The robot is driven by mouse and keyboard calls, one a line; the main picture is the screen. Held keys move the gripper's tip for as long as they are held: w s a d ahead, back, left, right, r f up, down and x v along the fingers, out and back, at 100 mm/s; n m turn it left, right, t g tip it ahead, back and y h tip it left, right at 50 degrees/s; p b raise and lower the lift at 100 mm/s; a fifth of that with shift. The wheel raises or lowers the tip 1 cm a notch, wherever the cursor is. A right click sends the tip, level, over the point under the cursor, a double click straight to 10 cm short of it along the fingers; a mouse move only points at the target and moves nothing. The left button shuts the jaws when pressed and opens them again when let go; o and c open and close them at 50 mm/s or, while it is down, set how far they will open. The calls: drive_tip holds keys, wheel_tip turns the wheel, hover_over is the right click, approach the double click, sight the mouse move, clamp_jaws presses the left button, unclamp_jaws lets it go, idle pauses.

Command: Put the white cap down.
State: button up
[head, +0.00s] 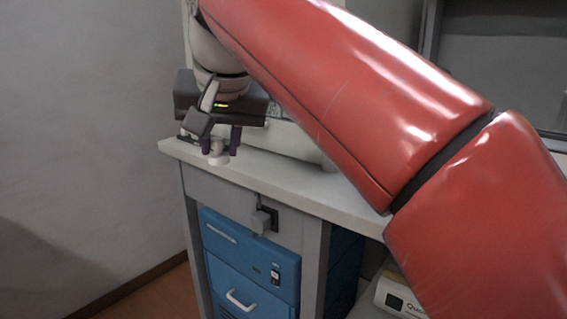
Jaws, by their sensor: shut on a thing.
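The white cap (217,158) shows as a small, light, round piece between my gripper's fingers. My gripper (218,148) points down over the left end of the pale worktop (270,170), close to its corner, and its dark fingers are shut on the cap. The cap's lower side is at or just above the worktop; I cannot tell whether it touches. My red arm hides the middle and right of the worktop and much of what stands behind it.
Under the worktop stands a blue cabinet (240,255) with a white handle. A white box (392,297) lies low at the right, partly behind my arm. A wall is at the left.

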drive_tip(key=w+d, duration=0.3)
drive_tip(key=w, duration=0.1)
drive_tip(key=w+d+f, duration=0.1)
drive_tip(key=w+d, duration=0.2)
drive_tip(key=w, duration=0.1)
drive_tip(key=w+d+f, duration=0.1)
drive_tip(key=w+d, duration=0.3)
drive_tip(key=shift+w+f+b, duration=0.15)
drive_tip(key=shift+w+b, duration=0.05)
drive_tip(key=shift+b, duration=0.1)
wheel_tip(320, 180, down, 4)
drive_tip(key=shift+a+f+b, duration=0.1)
drive_tip(key=shift+b, duration=1)
drive_tip(key=shift+w+f, duration=0.15)
drive_tip(key=shift+f, duration=0.1)
drive_tip(key=shift+f, duration=0.15)
drive_tip(key=o, duration=0.9)
drive_tip(key=shift+o, duration=0.2)
